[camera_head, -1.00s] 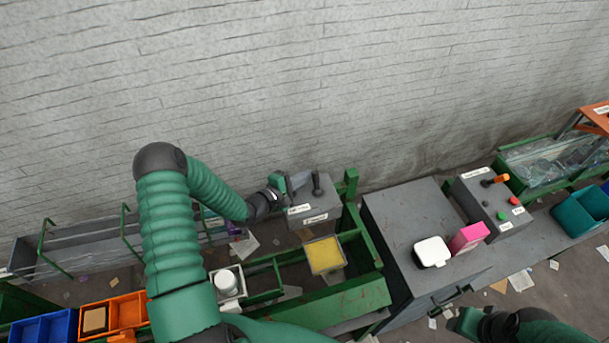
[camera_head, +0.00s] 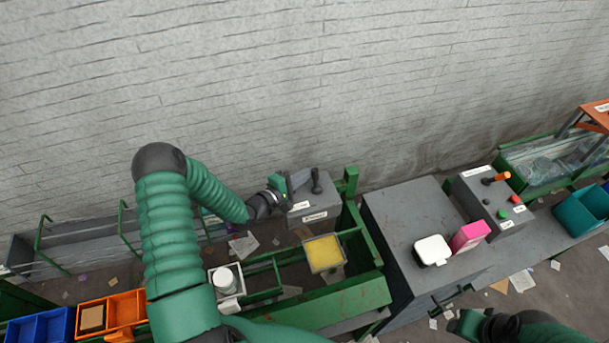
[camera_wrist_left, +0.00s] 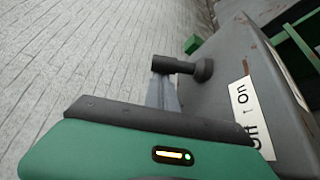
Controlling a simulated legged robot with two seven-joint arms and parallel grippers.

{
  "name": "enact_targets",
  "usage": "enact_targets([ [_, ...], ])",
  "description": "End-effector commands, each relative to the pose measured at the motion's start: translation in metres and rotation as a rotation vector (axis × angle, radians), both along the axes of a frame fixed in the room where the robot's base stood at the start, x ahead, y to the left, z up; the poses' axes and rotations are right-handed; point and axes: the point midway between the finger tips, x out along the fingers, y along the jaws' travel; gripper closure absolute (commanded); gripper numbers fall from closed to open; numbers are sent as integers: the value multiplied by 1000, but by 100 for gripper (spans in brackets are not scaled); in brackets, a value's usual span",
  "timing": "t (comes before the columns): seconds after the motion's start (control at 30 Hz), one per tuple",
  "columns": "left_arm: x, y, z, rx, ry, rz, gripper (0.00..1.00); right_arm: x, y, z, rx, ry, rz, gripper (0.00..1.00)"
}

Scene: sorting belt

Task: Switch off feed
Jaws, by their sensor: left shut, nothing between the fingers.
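A grey control box (camera_head: 322,205) with a dark lever (camera_head: 316,182) on top stands near the wall in the head view. In the left wrist view the lever (camera_wrist_left: 175,65) lies across the picture, and a white label (camera_wrist_left: 243,105) beside it reads "on" and "off" with an arrow. My left gripper (camera_head: 300,180) is shut and empty, just left of the lever. In the wrist view its grey fingers (camera_wrist_left: 161,92) reach right up to the lever; I cannot tell whether they touch. My right gripper (camera_head: 466,322) shows partly at the bottom right, its jaws unclear.
A second grey box (camera_head: 488,207) carries an orange-tipped lever and red and green buttons. A grey cabinet (camera_head: 400,215) holds a white item (camera_head: 432,251) and a pink box (camera_head: 470,236). A green frame with a yellow tray (camera_head: 325,252) lies in front of the left box.

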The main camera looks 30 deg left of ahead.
Motion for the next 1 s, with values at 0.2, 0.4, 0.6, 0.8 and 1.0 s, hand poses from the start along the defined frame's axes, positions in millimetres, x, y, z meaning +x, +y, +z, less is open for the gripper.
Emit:
enact_targets([
  [0.2,0,-2,0,40,-37,-2,100,0,0,-9,0,0,0,55],
  [0.4,-3,-5,1,121,-109,-2,100,0,0,-22,0,0,0,55],
  [0.6,-10,-12,5,206,-184,-2,100,0,0,-32,0,0,0,55],
  [0.8,-17,-20,9,203,-183,-2,100,0,0,-33,0,0,0,55],
  [1.0,-23,-26,8,203,-181,-2,100,0,0,-35,0,0,0,55],
])
